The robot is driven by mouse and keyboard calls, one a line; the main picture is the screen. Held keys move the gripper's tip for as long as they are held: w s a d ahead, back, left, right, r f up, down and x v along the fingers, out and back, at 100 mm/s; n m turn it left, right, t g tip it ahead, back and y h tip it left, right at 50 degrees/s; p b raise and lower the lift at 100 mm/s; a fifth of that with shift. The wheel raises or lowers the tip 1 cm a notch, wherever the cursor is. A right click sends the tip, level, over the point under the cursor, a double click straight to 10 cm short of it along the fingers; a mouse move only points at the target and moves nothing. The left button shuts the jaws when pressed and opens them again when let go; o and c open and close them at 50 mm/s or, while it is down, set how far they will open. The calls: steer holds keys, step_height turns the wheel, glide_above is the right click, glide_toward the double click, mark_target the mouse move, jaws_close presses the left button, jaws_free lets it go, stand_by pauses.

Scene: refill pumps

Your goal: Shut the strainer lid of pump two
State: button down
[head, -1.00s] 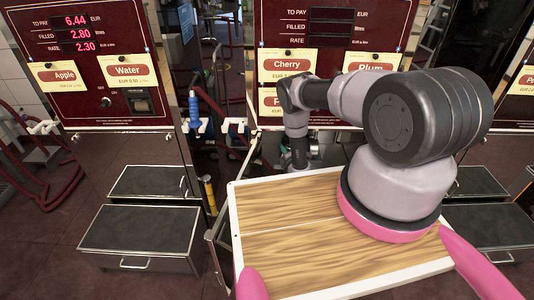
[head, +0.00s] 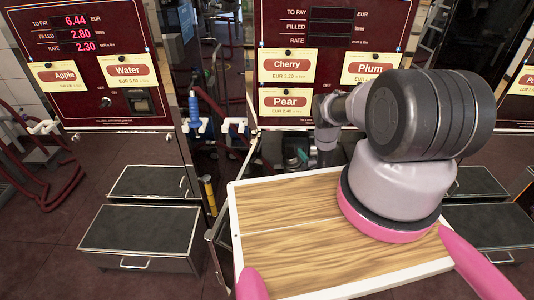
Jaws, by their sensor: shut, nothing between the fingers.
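I cannot make out a strainer lid in the head view. The middle pump (head: 283,27) is a dark red cabinet with Cherry, Plum and Pear labels and a blank display. No number shows on it, so I cannot tell if it is pump two. My gripper (head: 319,158) is a small dark shape at the end of my arm, low in front of this pump. It appears shut and empty, with its tips hard to see. My arm hides part of the pump's right side and lower front.
The left pump (head: 85,105) has Apple and Water labels and a lit display. Grey step boxes (head: 140,230) stand below it. A blue nozzle (head: 194,108) hangs between the pumps. More dark boxes (head: 490,226) stand at the right. Red hose loops lie at far left.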

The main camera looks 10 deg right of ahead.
steer(key=shift+s+d+f+m, duration=0.1)
steer(key=shift+d+f+m, duration=0.4)
steer(key=shift+m, duration=0.1)
steer(key=shift+s, duration=0.1)
